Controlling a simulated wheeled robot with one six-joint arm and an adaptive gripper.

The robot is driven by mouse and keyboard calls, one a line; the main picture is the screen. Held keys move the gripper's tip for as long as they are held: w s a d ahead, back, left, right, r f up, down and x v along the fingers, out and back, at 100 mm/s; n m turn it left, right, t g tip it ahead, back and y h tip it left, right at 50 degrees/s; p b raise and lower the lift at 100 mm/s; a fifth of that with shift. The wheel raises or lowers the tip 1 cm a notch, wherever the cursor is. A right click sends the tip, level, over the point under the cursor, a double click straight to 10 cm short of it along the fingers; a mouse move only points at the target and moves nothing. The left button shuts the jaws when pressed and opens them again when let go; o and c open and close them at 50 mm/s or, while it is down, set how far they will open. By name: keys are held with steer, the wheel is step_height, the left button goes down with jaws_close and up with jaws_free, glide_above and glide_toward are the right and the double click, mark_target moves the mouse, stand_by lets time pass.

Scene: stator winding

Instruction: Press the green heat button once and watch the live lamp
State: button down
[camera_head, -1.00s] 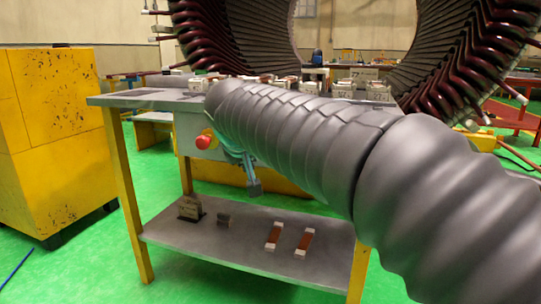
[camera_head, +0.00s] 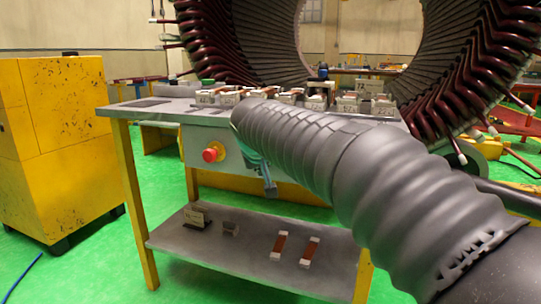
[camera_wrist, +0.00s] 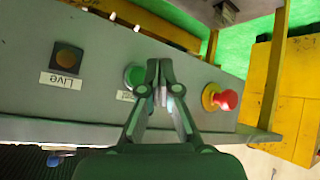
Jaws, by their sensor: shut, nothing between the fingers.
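In the wrist view the green button (camera_wrist: 133,77) sits on the grey panel, partly covered by my gripper (camera_wrist: 160,84). My gripper is shut and empty, with its fingertips over the right side of the button. I cannot tell whether they touch it. The button's own label is mostly hidden behind a finger. In the head view my arm hides the green button and the lamp.
A red knob on a yellow base (camera_wrist: 225,99) stands out from the panel right of my fingers; it also shows in the head view (camera_head: 214,152). The workbench (camera_head: 160,104) carries several parts. A stator (camera_head: 230,45) stands behind and a yellow cabinet (camera_head: 55,140) at left.

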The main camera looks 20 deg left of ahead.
steer(key=shift+w+d+p, duration=0.1)
steer(key=shift+w+p, duration=0.45)
steer(key=shift+w, duration=0.85)
steer(key=shift+w, duration=0.15)
stand_by(0.4)
steer(key=shift+w, duration=0.3)
steer(key=shift+w+p, duration=0.35)
steer(key=shift+p, duration=0.15)
stand_by(0.5)
steer(key=shift+s, duration=0.15)
steer(key=shift+s+b, duration=0.5)
steer(key=shift+s, duration=0.15)
